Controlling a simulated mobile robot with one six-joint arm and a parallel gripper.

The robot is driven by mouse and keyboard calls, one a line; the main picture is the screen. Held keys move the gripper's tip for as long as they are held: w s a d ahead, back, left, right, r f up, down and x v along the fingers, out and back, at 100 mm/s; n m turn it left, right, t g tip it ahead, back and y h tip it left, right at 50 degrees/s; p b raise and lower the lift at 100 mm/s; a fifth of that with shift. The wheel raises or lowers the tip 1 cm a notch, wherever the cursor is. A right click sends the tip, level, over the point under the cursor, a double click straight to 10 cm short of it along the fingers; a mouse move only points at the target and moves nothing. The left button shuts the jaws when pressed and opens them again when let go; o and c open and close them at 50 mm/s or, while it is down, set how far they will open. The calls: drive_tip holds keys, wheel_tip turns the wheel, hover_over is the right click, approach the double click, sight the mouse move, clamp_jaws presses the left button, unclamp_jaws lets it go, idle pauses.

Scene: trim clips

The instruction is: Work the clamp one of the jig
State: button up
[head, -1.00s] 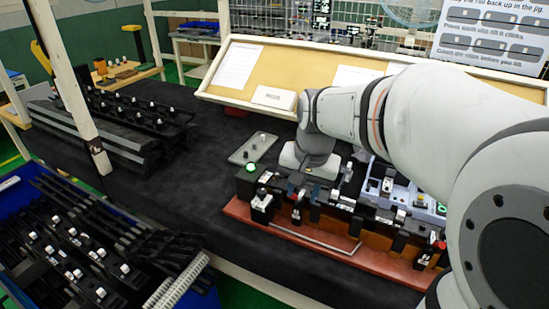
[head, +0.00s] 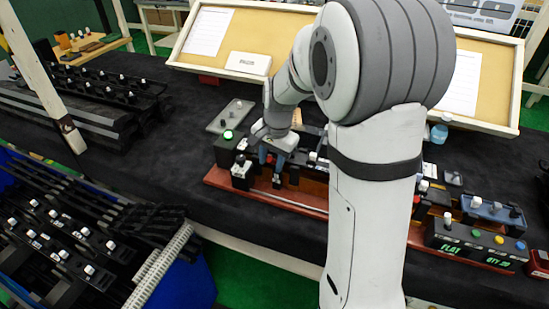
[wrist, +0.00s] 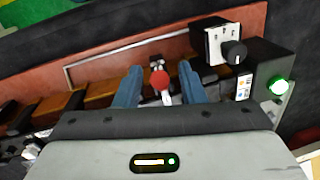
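The jig (head: 262,199) is a long red-brown base with black fixtures along it, on the dark table. A small clamp with a red-tipped handle (wrist: 159,80) stands near its green-lamp end in the wrist view. My gripper (wrist: 159,69) is open, with one blue finger on each side of that handle; I cannot tell whether either touches it. In the head view my gripper (head: 272,159) points down over the jig's left part, and the handle is hard to make out there. Which clamp is number one is not readable.
A black box with a lit green button (head: 228,134) stands at the jig's left end. Beside it is a white-faced block with a black knob (wrist: 234,52). A button panel (head: 475,242) stands at the right. A blue bin (head: 192,283) with black parts is front left.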

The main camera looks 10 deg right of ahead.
drive_tip(key=shift+f, duration=0.2)
drive_tip(key=shift+c, duration=0.4)
clamp_jaws()
